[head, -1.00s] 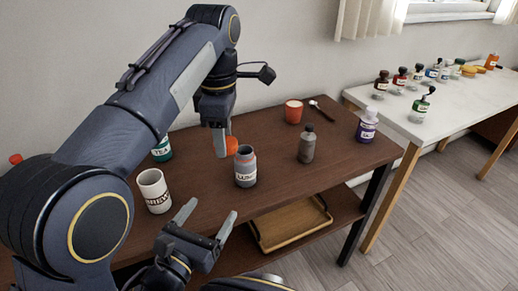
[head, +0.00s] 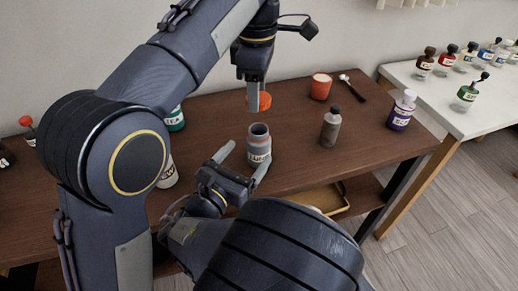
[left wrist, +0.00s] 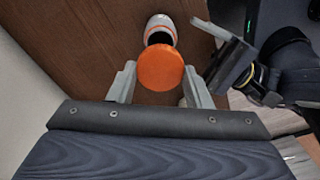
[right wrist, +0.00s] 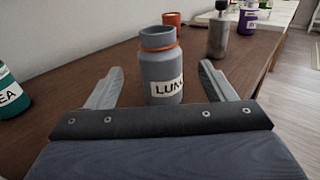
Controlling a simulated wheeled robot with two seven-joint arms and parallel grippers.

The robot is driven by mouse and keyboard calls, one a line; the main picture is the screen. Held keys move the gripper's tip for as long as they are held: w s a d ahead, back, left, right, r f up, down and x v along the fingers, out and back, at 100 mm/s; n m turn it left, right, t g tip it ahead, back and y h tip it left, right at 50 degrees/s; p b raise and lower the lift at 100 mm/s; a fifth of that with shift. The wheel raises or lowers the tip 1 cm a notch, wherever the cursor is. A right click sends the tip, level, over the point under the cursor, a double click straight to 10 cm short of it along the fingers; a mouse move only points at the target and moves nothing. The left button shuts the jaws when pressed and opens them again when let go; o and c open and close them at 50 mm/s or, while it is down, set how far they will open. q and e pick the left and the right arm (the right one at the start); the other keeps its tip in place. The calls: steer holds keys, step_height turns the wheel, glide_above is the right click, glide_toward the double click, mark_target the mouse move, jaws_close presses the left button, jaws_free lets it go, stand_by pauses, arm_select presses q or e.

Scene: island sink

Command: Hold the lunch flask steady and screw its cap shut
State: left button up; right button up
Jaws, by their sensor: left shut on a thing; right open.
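The lunch flask (head: 259,146) stands upright and uncapped on the brown table, grey with an orange band and a white label. It also shows in the right wrist view (right wrist: 160,72), and its top in the left wrist view (left wrist: 160,29). My left gripper (head: 256,97) is shut on the orange cap (head: 264,101), held above the flask and apart from it; the cap is large in the left wrist view (left wrist: 160,68). My right gripper (head: 245,163) is open, with its fingers to either side of the flask's near side; in its wrist view (right wrist: 160,85) they do not touch it.
A grey-brown bottle (head: 330,127), a red-orange cup (head: 320,87) and a purple bottle (head: 402,110) stand right of the flask. A green tea jar (head: 176,119) and a white mug (head: 168,175) are to the left, partly hidden. A white table (head: 440,100) holds several bottles.

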steer(key=x, duration=0.8)
steer(key=shift+w+d, duration=0.1)
steer(key=shift+w, duration=0.05)
steer(key=shift+c, duration=0.3)
steer(key=c, duration=1.4)
arm_select(q)
steer(key=shift+f, duration=2.5)
steer(key=shift+f, duration=0.9)
steer(key=shift+f, duration=0.5)
